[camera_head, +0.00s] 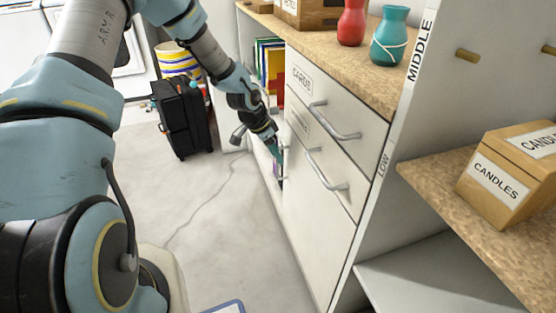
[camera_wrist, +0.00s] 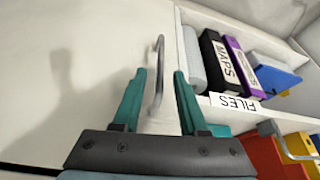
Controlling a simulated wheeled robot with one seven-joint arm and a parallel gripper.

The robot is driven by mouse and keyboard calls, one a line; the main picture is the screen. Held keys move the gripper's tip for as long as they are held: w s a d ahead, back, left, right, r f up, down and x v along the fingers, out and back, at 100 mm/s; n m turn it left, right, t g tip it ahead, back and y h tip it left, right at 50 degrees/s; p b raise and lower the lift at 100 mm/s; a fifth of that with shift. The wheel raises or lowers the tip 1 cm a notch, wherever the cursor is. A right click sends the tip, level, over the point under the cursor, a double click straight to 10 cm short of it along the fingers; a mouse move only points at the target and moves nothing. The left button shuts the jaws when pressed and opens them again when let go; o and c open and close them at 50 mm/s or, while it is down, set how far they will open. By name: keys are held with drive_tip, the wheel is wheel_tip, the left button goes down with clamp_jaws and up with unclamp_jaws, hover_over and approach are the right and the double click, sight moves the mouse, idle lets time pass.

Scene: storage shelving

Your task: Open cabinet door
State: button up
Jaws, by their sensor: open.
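My gripper (camera_wrist: 157,88) is open in the wrist view, with one teal finger on each side of a metal bar handle (camera_wrist: 157,75). The handle stands out from a plain white door panel (camera_wrist: 90,50), near the panel's right edge. I cannot tell whether either finger touches it. In the head view my gripper (camera_head: 277,152) reaches down to the far edge of the white cabinet front (camera_head: 305,215). There my arm and gripper hide the handle.
Two drawer handles (camera_head: 335,121) (camera_head: 326,170) stick out beside my gripper. An open shelf with binders (camera_wrist: 228,65) and a FILES label (camera_wrist: 233,102) adjoins the panel. A black suitcase (camera_head: 184,115) stands on the floor. The floor (camera_head: 205,215) before the cabinet is mostly clear.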

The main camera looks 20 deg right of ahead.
drive_tip(key=shift+x, duration=1.3)
drive_tip(key=shift+c, duration=0.3)
clamp_jaws()
